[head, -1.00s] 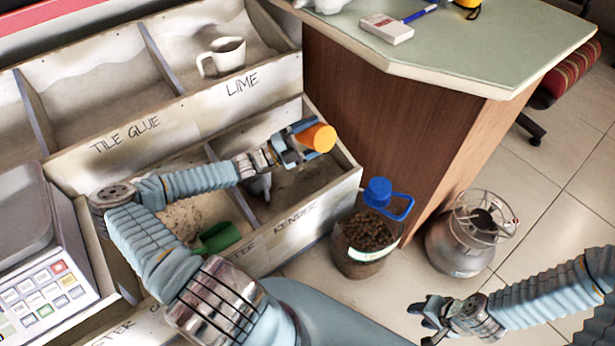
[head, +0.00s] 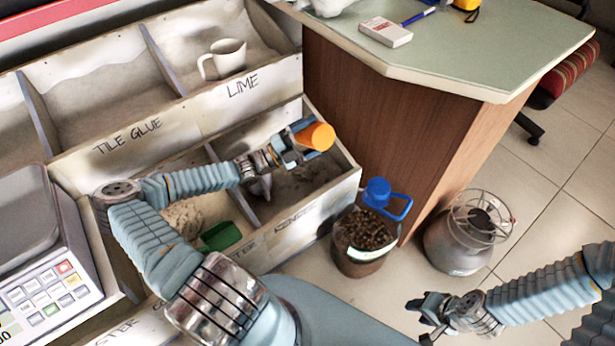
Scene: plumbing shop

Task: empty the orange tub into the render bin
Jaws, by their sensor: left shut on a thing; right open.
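The orange tub (head: 317,136) is held on its side over the bin at the right end of the front row, whose front label is partly hidden and seems to read RENDER (head: 296,221). My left gripper (head: 297,143) is shut on the tub. The tub's mouth and inside are not visible. A dark patch of material (head: 312,172) lies in the bin below it. My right gripper (head: 430,312) is open and empty over the floor at the lower right.
A green scoop (head: 221,236) lies in the neighbouring bin. A white mug (head: 224,59) stands in the LIME bin. A scale (head: 45,260) is at the left.

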